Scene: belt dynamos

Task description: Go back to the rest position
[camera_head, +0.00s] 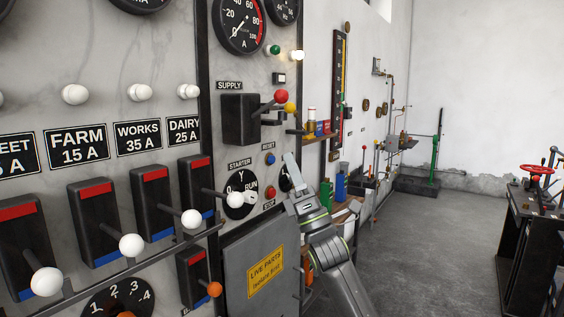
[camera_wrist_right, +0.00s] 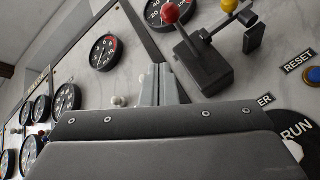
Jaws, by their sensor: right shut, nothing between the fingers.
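My right gripper (camera_head: 290,162) is in front of the grey switchboard panel, at the right of the starter dial (camera_head: 240,192). Its fingers point up and it holds nothing. In the right wrist view the shut fingers (camera_wrist_right: 158,84) show beyond my wrist housing, with the panel behind them. The gripper hides part of a round dial at the panel's right edge. I cannot tell whether it touches the panel. My left gripper is not in view.
The supply switch (camera_head: 240,119) with red and yellow knobs is above my gripper. Feeder levers with white knobs (camera_head: 131,245) stick out at the left. A shelf with bottles (camera_head: 341,186) stands behind my arm. A dark machine (camera_head: 535,225) stands at right; the floor between is clear.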

